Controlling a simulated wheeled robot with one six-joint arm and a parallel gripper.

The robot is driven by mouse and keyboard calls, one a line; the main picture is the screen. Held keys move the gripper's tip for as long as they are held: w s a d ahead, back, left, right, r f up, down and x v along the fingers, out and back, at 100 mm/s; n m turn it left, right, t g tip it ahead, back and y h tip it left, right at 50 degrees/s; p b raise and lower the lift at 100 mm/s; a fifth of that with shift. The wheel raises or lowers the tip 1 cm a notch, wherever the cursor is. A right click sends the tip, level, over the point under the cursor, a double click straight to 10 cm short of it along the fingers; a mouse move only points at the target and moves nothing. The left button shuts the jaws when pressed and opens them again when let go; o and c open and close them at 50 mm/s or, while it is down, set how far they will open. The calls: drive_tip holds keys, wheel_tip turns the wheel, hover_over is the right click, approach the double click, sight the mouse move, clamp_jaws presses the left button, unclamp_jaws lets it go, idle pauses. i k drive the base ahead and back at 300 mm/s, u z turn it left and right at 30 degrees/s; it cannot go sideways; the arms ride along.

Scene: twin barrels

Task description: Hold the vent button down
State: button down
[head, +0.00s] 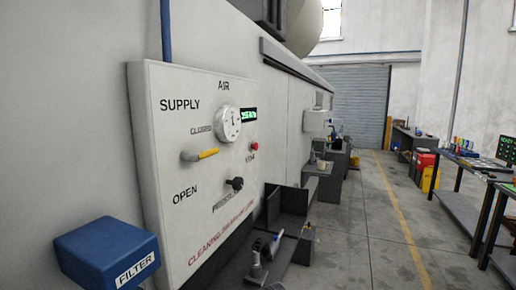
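The vent button is a small red button (254,147) on the right side of a pale upright panel (165,110). A small label (250,157), blurred but seemingly reading VENT, is just below it. Nothing touches or covers the button in the head view. I cannot tell from this distance whether it is pressed in. My gripper does not show in this view.
The panel also carries a round gauge (228,124), a green display (249,114), a yellow-handled supply lever (207,153) and a dark knob (235,184). A blue filter box (107,250) juts out at lower left. Open floor (370,230) lies right.

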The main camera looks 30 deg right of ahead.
sight(256, 146)
drive_tip(key=z, duration=0.05)
drive_tip(key=k, duration=0.5)
drive_tip(key=z, duration=1.65)
drive_tip(key=i, duration=1.5)
drive_tip(key=u, duration=2.7)
